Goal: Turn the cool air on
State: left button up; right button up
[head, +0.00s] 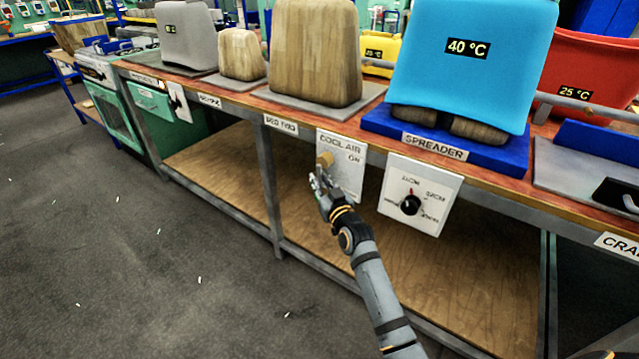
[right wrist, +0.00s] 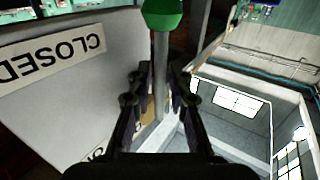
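The cool air panel (head: 349,150) is a light grey plate on the bench's front edge, marked "COOL AIR" and "ON". A tan round fitting (head: 325,160) sits on it. In the right wrist view the panel (right wrist: 60,95) carries an upside-down "CLOSED" label (right wrist: 50,60). A metal lever rod (right wrist: 160,70) with a green knob (right wrist: 162,12) stands in front of it. My right gripper (head: 322,186) is at the panel, just below the fitting. In the wrist view its fingers (right wrist: 160,90) are either side of the rod, with narrow gaps showing.
A dial panel (head: 417,195) with a black knob hangs just to the right. Above it a blue 40 °C form (head: 472,60) stands on the spreader. The wooden lower shelf (head: 400,270) lies under the bench.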

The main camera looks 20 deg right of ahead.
jog(key=shift+w, duration=0.2)
jog(key=shift+c, duration=0.4)
grip_shut()
